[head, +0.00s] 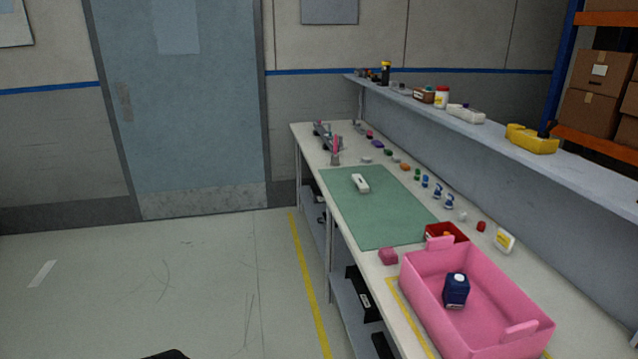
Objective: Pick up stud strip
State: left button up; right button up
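I cannot tell for certain which thing is the stud strip; the small parts are too tiny at this distance. A small white elongated part (360,183) with a dark mark lies on the green mat (385,225) on the workbench. Several small coloured parts stand in a row along the bench's back side, among them an orange one (405,167) and blue-and-white ones (437,188). Neither gripper is in view.
A pink bin (421,284) holding a dark blue bottle (456,290) stands at the near end. A raised shelf (585,178) runs behind the bench (338,215). The floor at left is clear.

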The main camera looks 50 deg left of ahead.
aim_at(358, 179)
jog(key=u, duration=1.4)
jog(key=i+j+z, duration=0.7)
jog(key=j+z, duration=0.2)
